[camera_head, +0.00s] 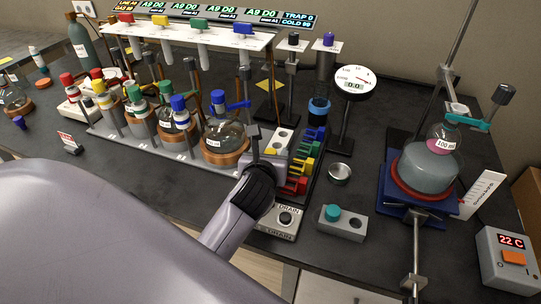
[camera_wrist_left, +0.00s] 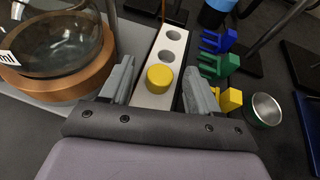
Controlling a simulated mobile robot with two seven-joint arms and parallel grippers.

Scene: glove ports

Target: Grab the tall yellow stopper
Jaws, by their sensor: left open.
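In the left wrist view a yellow stopper (camera_wrist_left: 160,78) stands in a white block (camera_wrist_left: 150,98) with a row of round holes. Only its round top and a little of its side show, so its height is hard to judge. My left gripper (camera_wrist_left: 158,72) is open, with one finger on each side of the stopper and the stopper not gripped. My right gripper is in neither view.
A round flask in a wooden ring (camera_head: 226,158) stands close left of the gripper. Coloured clips (camera_head: 306,160) stand close right, beyond them a small metal dish (camera_head: 339,173). A gauge stand (camera_head: 347,115) rises behind.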

